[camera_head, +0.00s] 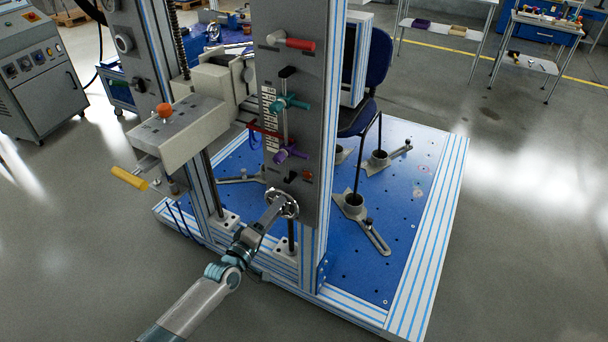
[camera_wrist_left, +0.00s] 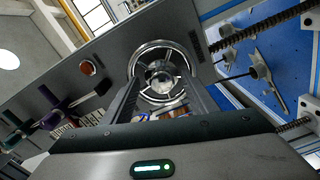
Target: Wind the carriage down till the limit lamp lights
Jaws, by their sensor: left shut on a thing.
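A chrome handwheel (camera_head: 283,203) sits low on the grey control panel (camera_head: 290,75). My left gripper (camera_head: 274,205) reaches it from the front and is shut on it. In the left wrist view the handwheel (camera_wrist_left: 161,73) shows between my two fingers, which hide part of its rim. A round orange-red lamp (camera_wrist_left: 88,67) is set in the panel beside the wheel; it looks dull, with no clear glow. The pale carriage (camera_head: 211,80) is on the frame left of the panel, well above the base plate. My right gripper is not in view.
Red (camera_head: 300,44), teal (camera_head: 292,103) and purple (camera_head: 289,153) handles stick out above the wheel. A grey box (camera_head: 180,130) with a yellow handle juts out at left. Floor in front is clear.

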